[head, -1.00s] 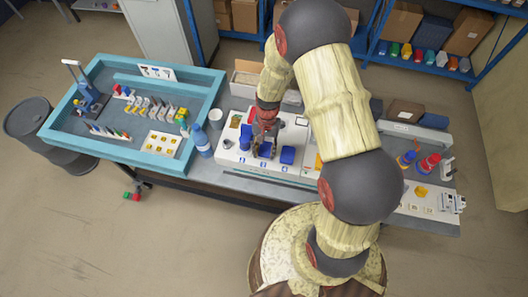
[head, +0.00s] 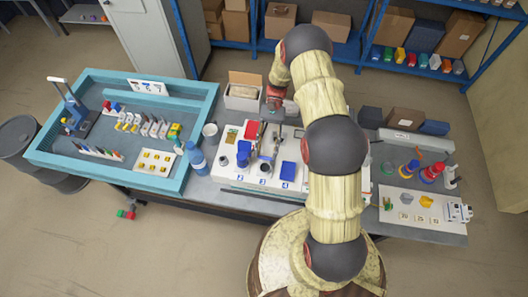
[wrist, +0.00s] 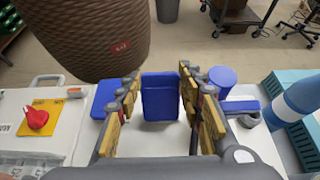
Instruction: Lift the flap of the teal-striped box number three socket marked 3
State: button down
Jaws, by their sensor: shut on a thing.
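The white box (head: 232,176) with a teal stripe on its front stands on the bench in the head view, with sockets marked 2, 3 and 4. My gripper (head: 268,142) is over the socket marked 3 (head: 264,167). In the wrist view my gripper (wrist: 160,88) has its yellow-padded fingers on both sides of a blue flap (wrist: 160,98), shut on it. The flap stands raised, broad face to the camera. The fingers and arm partly hide the flap and socket in the head view.
A flat blue flap (head: 288,172) lies beside it at socket 4.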

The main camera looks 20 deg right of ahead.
jog(key=shift+w+d+f+g+y+b, duration=0.15)
jog(key=shift+w+d+g+y+b, duration=0.25)
jog(key=shift+w+g+y+b, duration=0.15)
jog(key=shift+s, duration=0.1)
jog(key=c, duration=1.2)
grip_release()
jog(key=shift+c, duration=0.2)
jog(key=shift+o, duration=0.3)
jog(key=v, duration=0.7)
jog(key=shift+w, duration=0.3)
jog(key=shift+d, duration=0.1)
